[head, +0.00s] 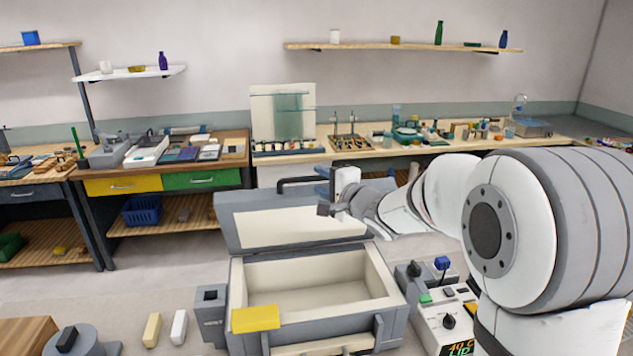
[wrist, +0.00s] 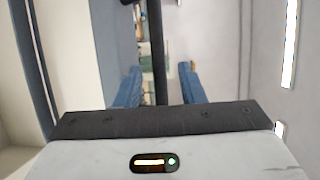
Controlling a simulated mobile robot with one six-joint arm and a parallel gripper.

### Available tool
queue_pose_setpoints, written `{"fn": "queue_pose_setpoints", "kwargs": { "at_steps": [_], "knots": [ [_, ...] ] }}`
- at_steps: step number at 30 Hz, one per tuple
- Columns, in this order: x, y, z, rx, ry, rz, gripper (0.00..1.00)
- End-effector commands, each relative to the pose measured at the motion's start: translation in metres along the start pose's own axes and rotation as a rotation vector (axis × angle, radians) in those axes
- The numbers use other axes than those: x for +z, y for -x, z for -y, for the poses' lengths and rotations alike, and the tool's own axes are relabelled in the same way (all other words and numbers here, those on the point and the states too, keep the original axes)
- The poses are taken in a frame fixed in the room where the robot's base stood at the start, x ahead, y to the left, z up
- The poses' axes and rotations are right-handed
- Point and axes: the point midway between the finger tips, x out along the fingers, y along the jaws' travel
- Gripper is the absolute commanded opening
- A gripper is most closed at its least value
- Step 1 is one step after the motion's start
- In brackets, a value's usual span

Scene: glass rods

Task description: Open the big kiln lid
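The big kiln (head: 385,305) is a grey box with a cream lining, and its inside is in plain view. Its lid (head: 235,222) stands raised at the back edge, tilted up, with the cream inner face toward me. The black bar handle (head: 297,181) is at the lid's upper edge. My gripper (head: 323,181) is at the handle's right end, partly hidden by my wrist. In the wrist view, the blue fingers of my gripper (wrist: 160,75) are apart. The black handle bar (wrist: 157,45) runs between them, with gaps visible on both sides.
A control box (head: 447,318) with a knob and display stands right of the kiln. Benches with tools (head: 215,150) line the wall behind. Clear floor (head: 170,250) shows to the left.

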Motion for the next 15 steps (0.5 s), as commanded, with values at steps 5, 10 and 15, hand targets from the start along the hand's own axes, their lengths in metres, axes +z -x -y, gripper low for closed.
{"fn": "queue_pose_setpoints", "kwargs": {
  "at_steps": [5,10,15],
  "knots": [
    [0.0,0.028,0.0,-0.002,0.002,-0.001,0.36],
    [0.001,0.041,0.0,-0.002,0.0,0.001,0.36],
    [0.001,0.042,0.0,-0.001,0.0,0.002,0.36]
  ]
}}
